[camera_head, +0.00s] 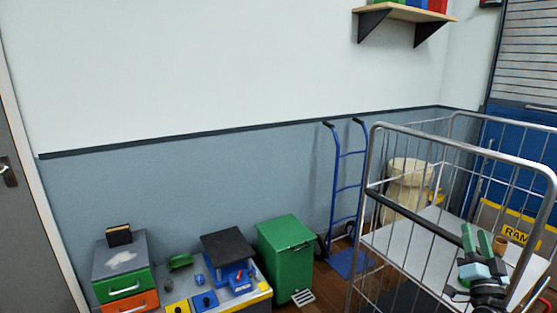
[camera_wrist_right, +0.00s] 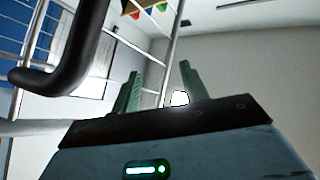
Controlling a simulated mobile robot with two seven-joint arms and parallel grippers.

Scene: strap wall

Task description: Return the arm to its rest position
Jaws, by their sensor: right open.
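My right gripper (camera_head: 484,238) is at the lower right of the head view, its green fingers pointing up. It appears in front of the shelf of the metal cage trolley (camera_head: 408,248). In the right wrist view its two green fingers (camera_wrist_right: 160,82) stand apart with nothing between them, so it is open and empty. A dark bar and grey wire rails of the trolley show close on the left of that view. Most of my right arm is hidden below the frame. My left gripper is in neither view.
A small brown pot (camera_head: 500,246) sits beside the fingers in the picture. A blue hand truck (camera_head: 347,190) and green bin (camera_head: 286,255) stand left of the trolley. Drawers (camera_head: 124,272) and a low bench are farther left. A wall shelf (camera_head: 405,12) is above.

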